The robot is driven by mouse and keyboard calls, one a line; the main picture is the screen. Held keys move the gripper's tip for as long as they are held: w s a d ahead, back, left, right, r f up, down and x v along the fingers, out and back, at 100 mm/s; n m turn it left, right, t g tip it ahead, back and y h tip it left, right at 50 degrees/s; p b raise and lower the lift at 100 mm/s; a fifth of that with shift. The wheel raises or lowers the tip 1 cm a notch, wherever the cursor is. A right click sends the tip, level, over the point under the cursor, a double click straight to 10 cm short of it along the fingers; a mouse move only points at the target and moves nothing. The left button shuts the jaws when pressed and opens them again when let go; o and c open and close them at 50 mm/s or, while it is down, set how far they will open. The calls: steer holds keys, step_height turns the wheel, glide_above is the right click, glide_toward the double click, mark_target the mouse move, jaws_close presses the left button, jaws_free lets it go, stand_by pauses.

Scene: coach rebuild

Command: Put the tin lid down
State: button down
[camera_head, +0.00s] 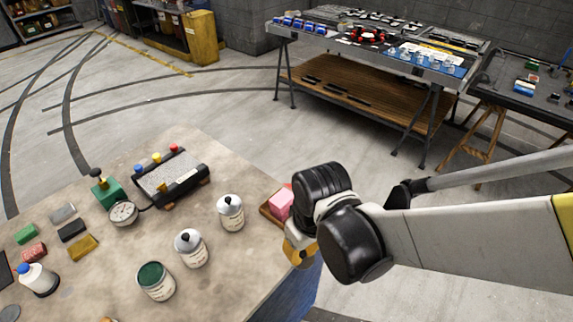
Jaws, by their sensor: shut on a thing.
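An open-looking tin (155,282) with a dark green top surface and a pale label stands upright near the front of the table. My arm reaches in from the right, and its black wrist joints hide most of my gripper (299,251). A yellow part of the gripper end shows at the table's right edge. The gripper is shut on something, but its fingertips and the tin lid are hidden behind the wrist.
Some bare tabletop (235,275) lies right of the tin.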

steer(key=b, duration=0.4)
glide_above(261, 258)
step_height(261, 258, down, 7)
steer(key=shift+s+f, duration=0.1)
steer(key=shift+f+b, duration=0.55)
steer(key=shift+f, duration=1.35)
steer(key=shift+f, duration=0.25)
steer(key=c, duration=1.6)
jaws_free()
steer(key=shift+o, duration=0.8)
steer(key=shift+r, duration=0.15)
